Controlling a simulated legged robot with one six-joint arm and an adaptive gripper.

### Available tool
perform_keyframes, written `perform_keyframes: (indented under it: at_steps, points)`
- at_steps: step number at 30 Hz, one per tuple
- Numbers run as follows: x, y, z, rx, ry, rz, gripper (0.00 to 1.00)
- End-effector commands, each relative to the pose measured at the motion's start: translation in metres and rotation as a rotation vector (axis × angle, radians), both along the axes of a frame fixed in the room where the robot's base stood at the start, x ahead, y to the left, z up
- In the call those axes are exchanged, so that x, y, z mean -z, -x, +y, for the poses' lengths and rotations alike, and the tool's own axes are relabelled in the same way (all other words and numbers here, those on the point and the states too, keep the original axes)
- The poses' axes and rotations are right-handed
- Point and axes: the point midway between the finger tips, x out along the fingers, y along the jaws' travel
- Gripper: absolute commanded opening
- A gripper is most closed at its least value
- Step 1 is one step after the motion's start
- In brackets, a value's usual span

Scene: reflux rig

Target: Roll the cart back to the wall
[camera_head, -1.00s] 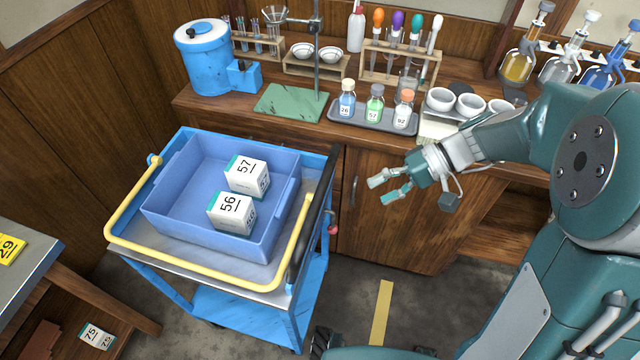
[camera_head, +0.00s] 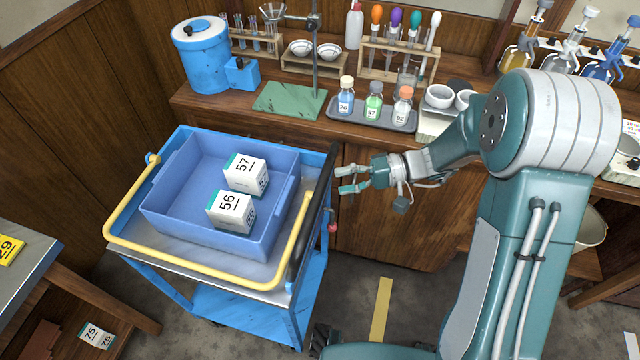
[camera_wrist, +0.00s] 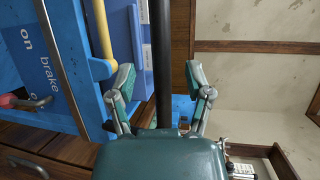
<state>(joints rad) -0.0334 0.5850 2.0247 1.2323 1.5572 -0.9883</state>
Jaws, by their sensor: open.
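The blue cart (camera_head: 262,308) stands in front of the wooden bench, close to the left wall, with a yellow rail (camera_head: 205,274) around its top. A black handle bar (camera_head: 312,222) runs along its right side. A blue bin (camera_head: 180,213) on the top shelf holds two white boxes, marked 57 (camera_head: 245,172) and 56 (camera_head: 230,210). My gripper (camera_head: 342,179) is open and empty, just right of the cart's far right corner. In the wrist view the gripper (camera_wrist: 162,88) has the black bar (camera_wrist: 180,60) between its fingers in the picture; contact cannot be told.
A red knob (camera_head: 333,228) sits on the cart's right side; the wrist view shows a brake label (camera_wrist: 45,75). The bench (camera_head: 400,220) carries bottles, racks and a blue tank (camera_head: 203,62). A side table (camera_head: 25,265) stands at left. Floor at front centre is clear.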

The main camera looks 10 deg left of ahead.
Motion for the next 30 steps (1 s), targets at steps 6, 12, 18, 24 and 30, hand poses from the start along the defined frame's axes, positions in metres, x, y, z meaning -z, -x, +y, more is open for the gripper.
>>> perform_keyframes:
  at_steps: [6,12,18,24,30]
  points:
    - [0.007,0.012,0.035,-0.004,0.0,0.002,0.65]
    - [0.009,0.016,0.048,-0.001,-0.001,0.001,0.65]
    - [0.01,0.016,0.049,0.001,-0.001,0.001,0.65]
    - [0.01,0.016,0.049,0.0,0.0,0.001,0.03]
    - [0.011,0.016,0.049,0.0,0.002,0.002,0.0]
